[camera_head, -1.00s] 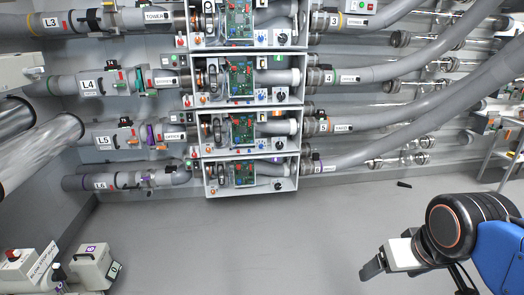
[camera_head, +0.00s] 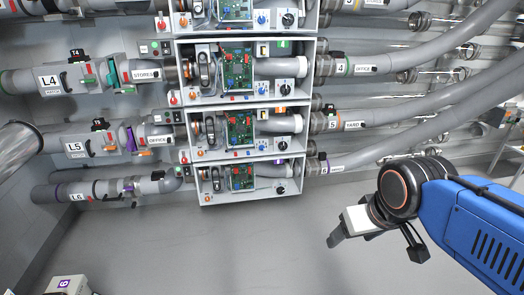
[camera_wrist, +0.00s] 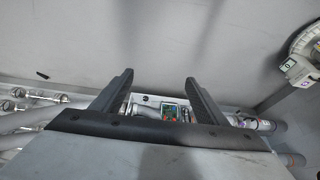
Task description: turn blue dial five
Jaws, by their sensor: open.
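The row-five blower box (camera_head: 209,159) is a white open unit in the stacked rack, with a 5 label (camera_head: 332,125) on the pipe to its right. Its small panel at the right carries a blue dial (camera_head: 262,145) and a black dial beside it. The blue dial's pointer is too small to read. My gripper (camera_head: 334,240) is low and to the right of the rack, apart from it, touching nothing. In the wrist view its two fingers (camera_wrist: 159,79) stand wide apart and empty, with part of a blower unit showing small beyond them.
Similar boxes sit above and below, with their own dials, such as the row-four blue dial (camera_head: 262,91). Grey pipes (camera_head: 430,130) run out to the right above my arm. The grey floor (camera_head: 220,250) below the rack is clear.

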